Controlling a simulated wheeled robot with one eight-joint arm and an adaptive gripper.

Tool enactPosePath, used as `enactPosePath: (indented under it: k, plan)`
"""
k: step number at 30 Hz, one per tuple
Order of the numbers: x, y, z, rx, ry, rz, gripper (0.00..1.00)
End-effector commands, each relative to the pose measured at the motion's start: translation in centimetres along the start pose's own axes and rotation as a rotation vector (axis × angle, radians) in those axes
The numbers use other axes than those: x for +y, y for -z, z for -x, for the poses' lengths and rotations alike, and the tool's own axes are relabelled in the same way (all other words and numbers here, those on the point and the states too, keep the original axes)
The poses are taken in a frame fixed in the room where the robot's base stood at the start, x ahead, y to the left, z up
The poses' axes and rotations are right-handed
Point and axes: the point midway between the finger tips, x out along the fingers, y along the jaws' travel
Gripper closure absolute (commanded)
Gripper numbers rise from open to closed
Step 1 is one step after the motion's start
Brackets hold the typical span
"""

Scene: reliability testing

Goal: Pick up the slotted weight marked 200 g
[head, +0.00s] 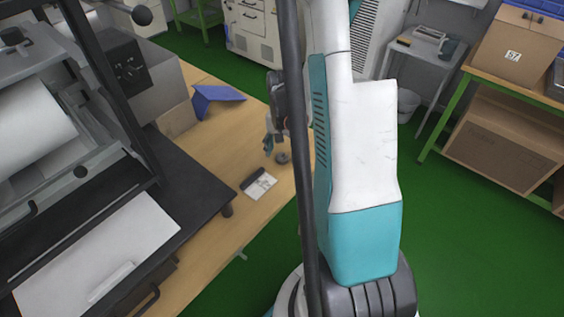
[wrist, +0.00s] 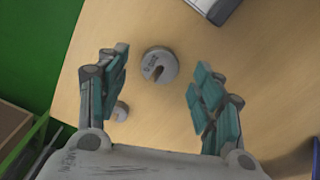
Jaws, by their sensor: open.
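A round grey slotted weight (wrist: 160,65) lies flat on the wooden table, ahead of and between my fingers in the wrist view. Its slot points toward the lower left; its marking is too small to read. In the head view a weight (head: 282,158) sits just by my gripper (head: 273,143), partly hidden by my arm. My gripper (wrist: 160,98) is open and empty in the wrist view, teal pads apart on either side. A smaller grey round piece (wrist: 120,111) lies beside the left finger, partly covered by it.
A clipboard-like item with papers (head: 258,184) lies on the wooden table (head: 222,222). A blue folded object (head: 215,99) stands farther back. A large machine (head: 60,150) fills the left. Green floor lies beyond the table's right edge.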

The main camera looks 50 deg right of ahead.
Motion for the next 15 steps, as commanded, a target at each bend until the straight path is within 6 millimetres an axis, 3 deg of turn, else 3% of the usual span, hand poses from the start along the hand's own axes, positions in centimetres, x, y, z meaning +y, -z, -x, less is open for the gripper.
enactPosePath:
  k: [1,3,11,15]
  plan:
    - [-0.03,-0.01,-1.26,0.000,0.000,0.000,0.39]
    - [-0.03,-0.02,-1.97,0.000,0.000,0.000,0.39]
    - [-0.02,-0.06,-2.09,0.000,0.000,0.000,0.39]
    - [-0.02,-0.05,-2.08,0.000,0.000,0.000,0.69]
